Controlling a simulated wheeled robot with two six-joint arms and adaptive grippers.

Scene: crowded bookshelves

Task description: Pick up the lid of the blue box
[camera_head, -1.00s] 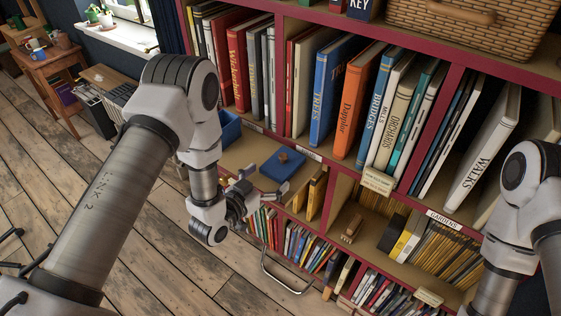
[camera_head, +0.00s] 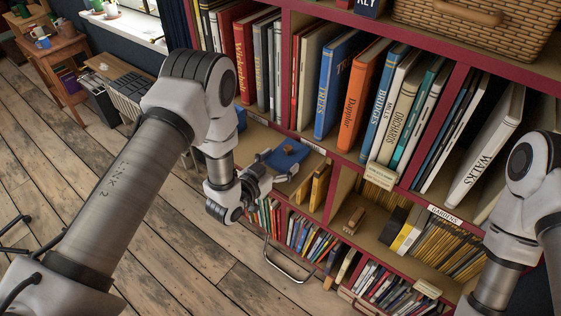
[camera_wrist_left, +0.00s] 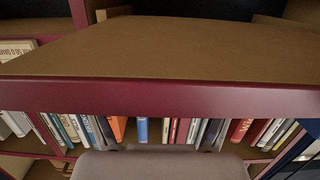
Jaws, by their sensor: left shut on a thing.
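The blue lid (camera_head: 291,156) with a small brown knob lies on the middle shelf in the head view, close to the shelf's front edge. The blue box (camera_head: 241,119) stands to its left on the same shelf, mostly hidden behind my left arm. My left gripper (camera_head: 279,169) is at the near left edge of the lid and is shut on it; the contact is small and partly hidden by the fingers. The wrist view shows no fingertips clearly. My right arm is at the right edge of the head view, with its gripper out of the picture.
The red-edged shelf (camera_wrist_left: 150,97) fills the middle of the left wrist view. A metal handle (camera_head: 288,271) juts out low in front.

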